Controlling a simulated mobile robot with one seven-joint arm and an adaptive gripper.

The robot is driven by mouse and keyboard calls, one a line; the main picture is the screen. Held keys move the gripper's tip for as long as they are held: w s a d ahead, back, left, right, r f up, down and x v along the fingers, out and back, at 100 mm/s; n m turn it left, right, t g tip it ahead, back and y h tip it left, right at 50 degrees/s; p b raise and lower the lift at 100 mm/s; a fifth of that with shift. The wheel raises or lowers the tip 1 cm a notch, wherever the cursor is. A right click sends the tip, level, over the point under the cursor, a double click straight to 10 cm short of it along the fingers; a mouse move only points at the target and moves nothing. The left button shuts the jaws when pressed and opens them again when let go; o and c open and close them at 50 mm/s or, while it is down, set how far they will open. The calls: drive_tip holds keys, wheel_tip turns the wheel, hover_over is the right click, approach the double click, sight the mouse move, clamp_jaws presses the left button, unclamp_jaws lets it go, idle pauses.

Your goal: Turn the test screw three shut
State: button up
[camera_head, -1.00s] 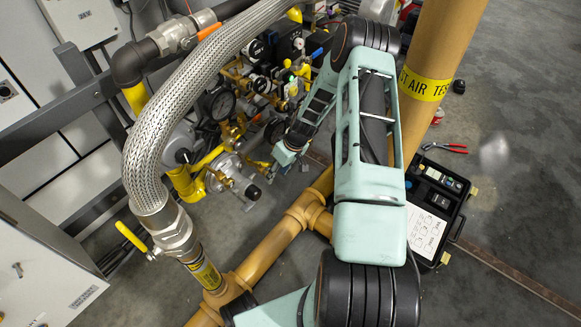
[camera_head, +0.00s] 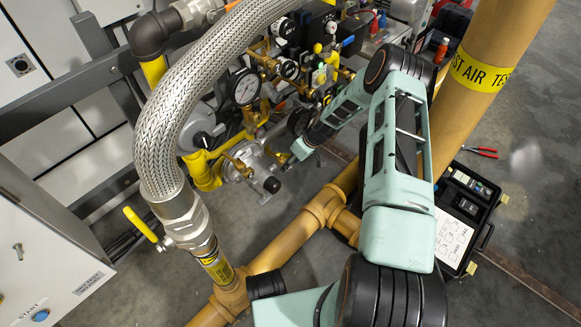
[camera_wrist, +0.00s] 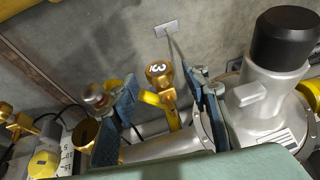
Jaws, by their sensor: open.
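The brass test screw three (camera_wrist: 159,70) shows in the wrist view, its head marked with a "3". It stands on a yellow pipe piece between my two blue fingers. My gripper (camera_wrist: 160,80) is open, with one finger on each side of the screw and a visible gap on both sides. Whether the fingertips are level with the head in depth, I cannot tell. In the head view my gripper (camera_head: 290,162) is at the lower right of the valve assembly, and the screw is too small to make out there.
A silver valve body with a black cap (camera_wrist: 285,38) stands close to the right finger. A silver-topped brass fitting (camera_wrist: 95,95) is by the left finger. In the head view a braided hose (camera_head: 165,130), yellow pipe (camera_head: 285,243) and black case (camera_head: 468,205) surround my arm.

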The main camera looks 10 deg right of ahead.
drive_tip(key=shift+x, duration=0.75)
drive_tip(key=c, duration=1.2)
drive_tip(key=shift+o, duration=0.2)
drive_tip(key=shift+d, duration=0.1)
drive_tip(key=shift+w+d+m+g+y, duration=0.15)
drive_tip(key=shift+m+g+y, duration=0.15)
drive_tip(key=shift+g+y, duration=0.55)
drive_tip(key=shift+f+g+y, duration=0.1)
drive_tip(key=shift+g+y, duration=0.25)
drive_tip(key=shift+y, duration=0.6)
drive_tip(key=shift+d+m+g+y, duration=0.15)
drive_tip(key=shift+m+g+y, duration=0.25)
drive_tip(key=shift+g+y, duration=0.15)
